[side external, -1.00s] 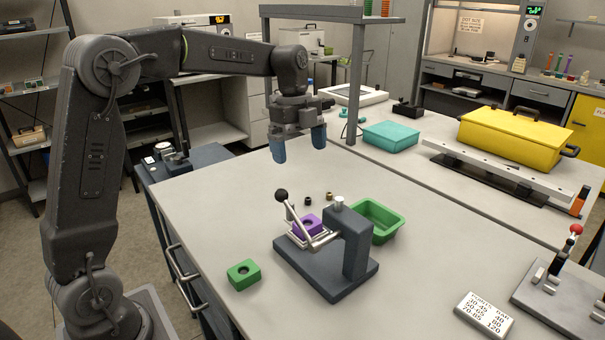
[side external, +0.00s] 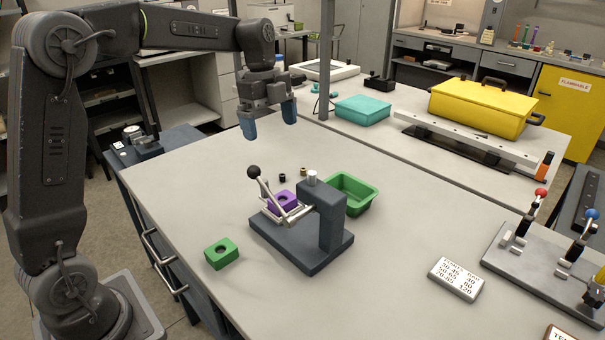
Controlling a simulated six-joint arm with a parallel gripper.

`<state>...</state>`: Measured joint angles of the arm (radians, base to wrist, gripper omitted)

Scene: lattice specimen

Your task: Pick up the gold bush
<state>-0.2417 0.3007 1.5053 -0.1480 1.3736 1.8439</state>
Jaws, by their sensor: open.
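The gold bush (side external: 303,171) is a tiny brownish-gold ring standing on the grey bench top, behind the dark press fixture. A similar black bush (side external: 282,178) stands just left of it. My gripper (side external: 269,122) hangs above the bench, with its two blue fingers apart and pointing down. Nothing is between the fingers. It is above and to the left of the gold bush in the picture, clear of it. The bush is small in this view, but nothing covers it.
The press fixture (side external: 330,228) with its raised lever holds a purple block (side external: 283,201). A green tray (side external: 360,197) is right of the bush. A green block (side external: 221,253) lies at front left. The bench top left of the bushes is clear.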

